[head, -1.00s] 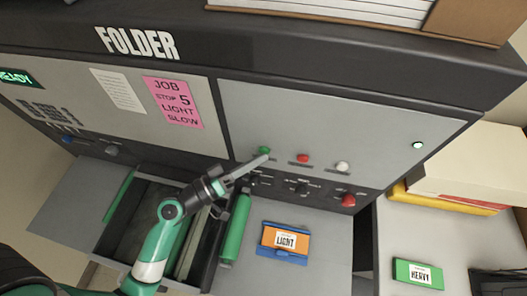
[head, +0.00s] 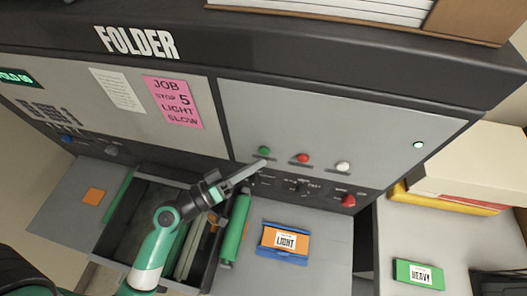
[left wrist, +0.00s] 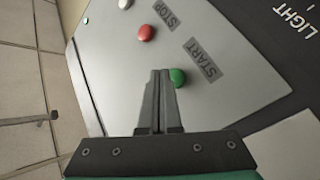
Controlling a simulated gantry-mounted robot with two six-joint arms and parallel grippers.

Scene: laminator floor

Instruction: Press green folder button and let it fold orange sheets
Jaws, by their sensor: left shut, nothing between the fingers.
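The green button (head: 264,151) is on the folder's grey front panel (head: 330,130), left of a red and a white button. In the left wrist view the green button (left wrist: 178,77) is beside the START label. My left gripper (head: 264,163) is shut and empty, its tips just below the green button and apart from it. In the left wrist view the fingertips (left wrist: 160,73) partly overlap the button's edge. Orange sheets (head: 270,236) with a LIGHT label lie on the right tray. My right gripper is not in view.
A pink job note (head: 173,102) reads stop 5, light, slow. The display (head: 18,78) is lit green, partly cut off. Knobs and a red knob (head: 348,201) sit below the buttons. A green HEAVY pack (head: 418,273) lies on the right table.

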